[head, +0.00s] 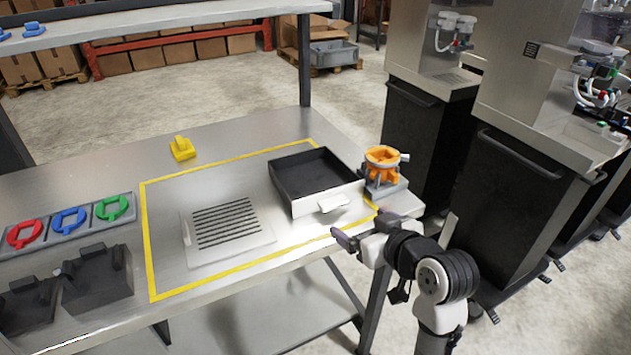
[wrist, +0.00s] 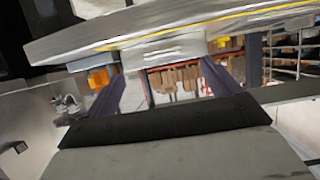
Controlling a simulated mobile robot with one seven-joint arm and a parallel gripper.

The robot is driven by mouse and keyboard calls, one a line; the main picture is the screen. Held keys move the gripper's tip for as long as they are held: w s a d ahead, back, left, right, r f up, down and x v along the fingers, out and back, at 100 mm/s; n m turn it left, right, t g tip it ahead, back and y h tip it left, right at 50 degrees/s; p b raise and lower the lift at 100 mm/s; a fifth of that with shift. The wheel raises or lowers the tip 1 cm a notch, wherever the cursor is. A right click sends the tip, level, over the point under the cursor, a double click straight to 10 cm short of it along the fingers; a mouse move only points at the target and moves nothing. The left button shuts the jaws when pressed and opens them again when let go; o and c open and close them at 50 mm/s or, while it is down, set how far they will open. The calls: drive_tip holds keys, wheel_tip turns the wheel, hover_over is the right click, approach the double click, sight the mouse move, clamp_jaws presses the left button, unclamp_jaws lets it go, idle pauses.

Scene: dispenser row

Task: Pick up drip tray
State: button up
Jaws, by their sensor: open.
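The drip tray appears to be the open black box with a pale front and a small handle (head: 300,202), lying on the steel table inside a yellow outline. A pale slotted grate plate (head: 262,243) lies flat to its left. My gripper (head: 358,223) is at the table's front edge, just in front of the tray's handle side. Its fingers are apart and empty. In the wrist view my gripper (wrist: 165,85) shows two dark spread fingers, with a pale front piece (wrist: 160,50) beyond them, likely the tray's front.
An orange part on a grey fixture (head: 382,165) stands close right of the tray. A yellow block (head: 182,149) sits at the back. Red, blue and green rings (head: 69,221) lie in a left holder near black holders (head: 97,278). Dispensers (head: 540,110) stand right.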

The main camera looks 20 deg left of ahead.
sight(338, 206)
drive_tip(key=x, duration=0.4)
drive_tip(key=shift+w+a+p, duration=0.2)
drive_tip(key=shift+a+p, duration=0.05)
drive_tip(key=shift+p, duration=0.1)
drive_tip(key=shift+r+p+x, duration=0.1)
drive_tip(key=shift+p+x, duration=0.5)
drive_tip(key=shift+x, duration=0.75)
drive_tip(key=shift+r+p+x, duration=0.15)
drive_tip(key=shift+p+x, duration=0.4)
drive_tip(key=shift+x, duration=0.75)
drive_tip(key=c, duration=1.8)
drive_tip(key=shift+o, duration=0.2)
drive_tip(key=shift+r, duration=0.1)
